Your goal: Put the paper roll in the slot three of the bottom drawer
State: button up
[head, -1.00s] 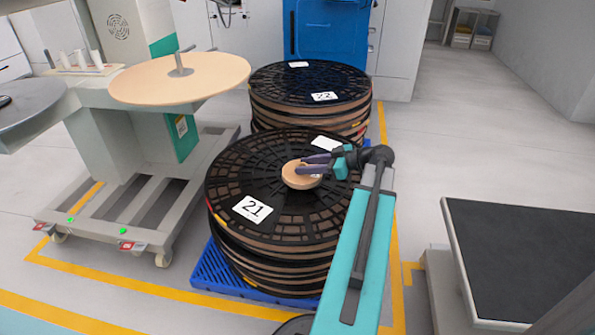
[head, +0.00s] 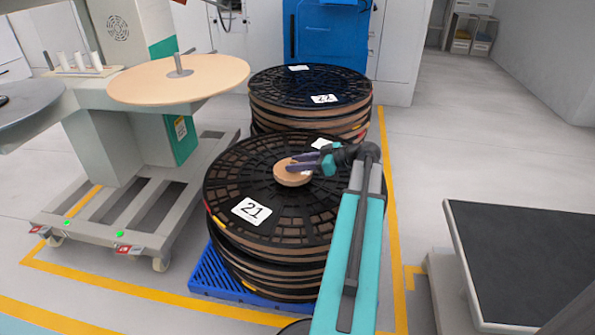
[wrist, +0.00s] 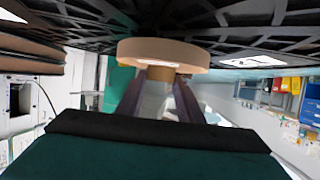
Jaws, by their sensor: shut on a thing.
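A small tan paper roll (head: 292,173) shows in the head view over the top of the front reel stack, near its middle. My gripper (head: 300,167) reaches it from the right and is shut on it. In the wrist view the paper roll (wrist: 163,53) sits between the ends of the two fingers (wrist: 158,92), with the black reel close behind it. I cannot tell whether the roll touches the reel.
The front stack of black reels (head: 255,235), labelled 21, stands on a blue pallet (head: 205,275). Another stack (head: 310,90), labelled 22, is behind it. A machine with a tan disc (head: 180,88) stands left. A dark-topped table (head: 520,250) is at right. Floor between is clear.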

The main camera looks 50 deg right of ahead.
jog(key=shift+f+b, duration=0.45)
jog(key=shift+f, duration=0.65)
jog(key=shift+f, duration=0.1)
jog(key=o, duration=1.2)
jog(key=shift+r, duration=0.2)
jog(key=p+v, duration=0.3)
jog(key=v, duration=0.7)
jog(key=shift+s+d+r+p, duration=0.1)
jog(key=shift+s+r+p, duration=0.05)
jog(key=shift+s+p, duration=0.2)
jog(key=shift+s+d+r, duration=0.2)
jog(key=shift+s+d, duration=0.05)
jog(key=shift+s, duration=0.3)
jog(key=shift+c, duration=0.4)
